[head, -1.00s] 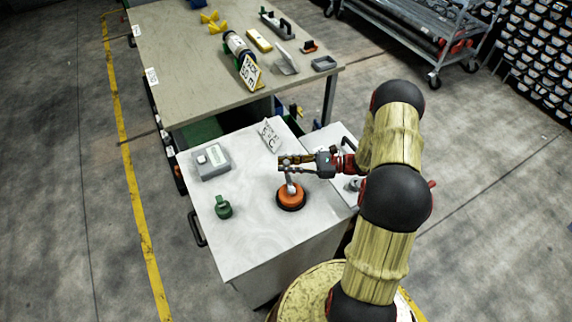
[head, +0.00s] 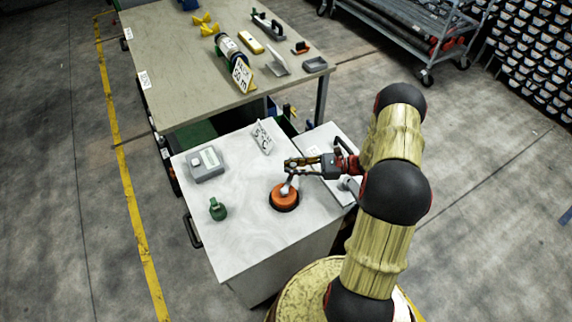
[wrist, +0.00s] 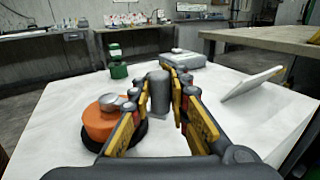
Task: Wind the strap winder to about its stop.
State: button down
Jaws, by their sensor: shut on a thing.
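The strap winder (head: 285,199) is an orange disc on a dark base, standing on the white cabinet top. It also shows in the wrist view (wrist: 98,124), left of my fingers. A grey crank arm rises from its hub to an upright grey handle (wrist: 159,91). My gripper (head: 290,165) reaches in from the right above the disc. In the wrist view its yellow and black fingers (wrist: 160,100) stand on either side of the handle and are shut on it. The lower part of the crank is partly hidden by the left finger.
On the cabinet top (head: 235,240) stand a green knobbed piece (head: 218,209), a grey box (head: 206,164) and a tilted sign card (head: 262,137). A workbench (head: 180,85) with several items stands behind. The front of the cabinet top is clear.

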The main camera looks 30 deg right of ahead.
jog(key=shift+s+d+r+p, duration=0.1)
jog(key=shift+s+d+p, duration=0.3)
jog(key=shift+s+d, duration=0.4)
jog(key=shift+d, duration=0.15)
jog(key=c, duration=2)
grip_release()
jog(key=shift+d, duration=0.15)
jog(key=o, duration=0.3)
jog(key=shift+s+a, duration=0.1)
jog(key=shift+a, duration=0.1)
jog(key=v, duration=1.2)
jog(key=shift+s, duration=0.1)
jog(key=shift+c, duration=0.2)
